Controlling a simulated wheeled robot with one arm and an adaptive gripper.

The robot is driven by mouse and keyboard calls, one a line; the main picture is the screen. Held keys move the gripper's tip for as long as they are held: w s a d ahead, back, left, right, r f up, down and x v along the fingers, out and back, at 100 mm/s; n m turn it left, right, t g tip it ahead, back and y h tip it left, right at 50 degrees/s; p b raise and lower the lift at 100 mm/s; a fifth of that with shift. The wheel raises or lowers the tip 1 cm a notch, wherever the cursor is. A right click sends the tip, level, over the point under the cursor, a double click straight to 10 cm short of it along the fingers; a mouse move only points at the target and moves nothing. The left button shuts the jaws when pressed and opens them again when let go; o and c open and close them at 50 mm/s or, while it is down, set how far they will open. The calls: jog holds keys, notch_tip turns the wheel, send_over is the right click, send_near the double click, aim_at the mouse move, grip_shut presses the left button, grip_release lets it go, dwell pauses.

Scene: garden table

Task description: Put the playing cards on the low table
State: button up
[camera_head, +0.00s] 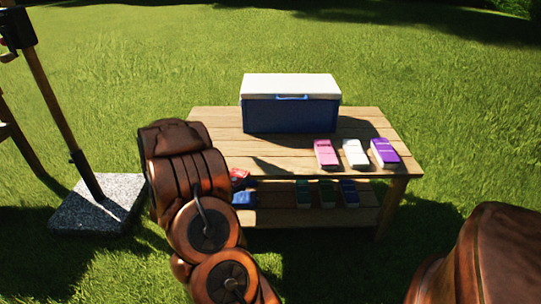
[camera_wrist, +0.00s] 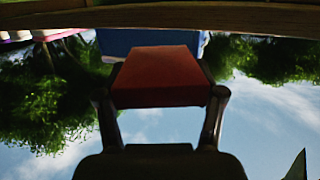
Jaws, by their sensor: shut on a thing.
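My gripper (camera_wrist: 162,92) is shut on a red box (camera_wrist: 158,72), one finger on each side. No print on the box can be read in the wrist view, so I cannot tell whether it is the playing cards. That view is upside down, with the wooden table's edge (camera_wrist: 160,16) along the top and the held box close to it. The low wooden table (camera_head: 215,123) stands ahead in the head view. My arm hides the gripper there; a small red thing (camera_head: 239,174) shows just right of it, probably the held box.
A blue cooler with a white lid (camera_head: 290,88) stands at the table's back. Pink (camera_head: 326,154), white (camera_head: 355,153) and purple (camera_head: 384,153) boxes lie at its front right. Several dark boxes sit on the lower shelf. The front left tabletop looks bare. A stone-based post (camera_head: 98,205) stands left.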

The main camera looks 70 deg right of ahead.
jog(key=b, duration=0.3)
send_near(253, 160)
jog(key=d, duration=0.2)
jog(key=d+r, duration=0.1)
jog(key=d, duration=0.1)
jog(key=d+r, duration=0.1)
jog(key=d, duration=0.1)
jog(key=shift+w+d+r, duration=0.1)
jog(key=shift+w+d, duration=0.05)
jog(key=shift+w, duration=0.1)
jog(key=shift+d+b, duration=0.3)
jog(key=shift+d, duration=1.6)
jog(key=shift+w+f+b, duration=0.1)
jog(key=shift+f+b, duration=0.35)
jog(key=shift+f, duration=0.5)
jog(key=o, duration=1.2)
